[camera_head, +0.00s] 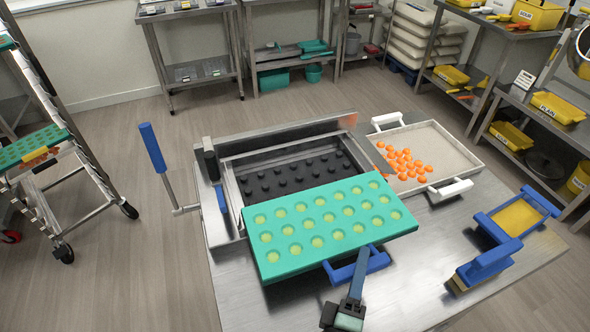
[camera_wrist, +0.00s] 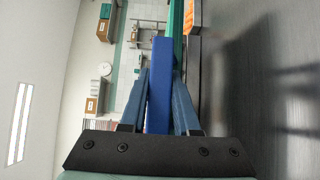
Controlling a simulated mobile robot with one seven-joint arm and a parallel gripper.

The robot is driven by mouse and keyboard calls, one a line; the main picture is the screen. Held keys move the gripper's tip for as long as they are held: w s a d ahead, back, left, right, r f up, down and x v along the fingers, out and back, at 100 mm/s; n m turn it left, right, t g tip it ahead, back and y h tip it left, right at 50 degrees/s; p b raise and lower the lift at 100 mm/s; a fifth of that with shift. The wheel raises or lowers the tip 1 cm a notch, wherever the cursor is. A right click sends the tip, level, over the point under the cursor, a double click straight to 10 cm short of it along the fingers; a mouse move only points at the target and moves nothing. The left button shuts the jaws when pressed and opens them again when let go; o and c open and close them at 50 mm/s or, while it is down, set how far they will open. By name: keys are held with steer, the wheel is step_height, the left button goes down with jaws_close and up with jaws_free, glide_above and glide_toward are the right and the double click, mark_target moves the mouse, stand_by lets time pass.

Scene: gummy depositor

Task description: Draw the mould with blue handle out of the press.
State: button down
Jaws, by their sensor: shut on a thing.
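The green mould (camera_head: 330,222) with yellow-green round cavities lies in front of the press (camera_head: 225,180), with its far edge over the press's front side. Its blue handle (camera_head: 368,268) is on the near edge. My gripper (camera_head: 357,275) is at this handle, and in the wrist view the two blue-grey fingers close on either side of the blue handle (camera_wrist: 160,85). The green edge of the mould (camera_wrist: 178,22) shows beyond it. The press bed (camera_head: 290,178) with dark studs is open behind the mould. The fingertips are partly hidden by the handle.
A white-handled tray (camera_head: 455,150) with orange gummies stands right of the press on the steel table (camera_head: 400,285). A blue-handled yellow tool (camera_head: 518,217) and a blue-handled scraper (camera_head: 487,265) lie at the right. The press's blue lever (camera_head: 152,148) rises at the left.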

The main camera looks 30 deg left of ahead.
steer(key=s+d, duration=0.4)
steer(key=d, duration=0.1)
steer(key=shift+d, duration=0.15)
steer(key=shift+r, duration=0.1)
stand_by(0.4)
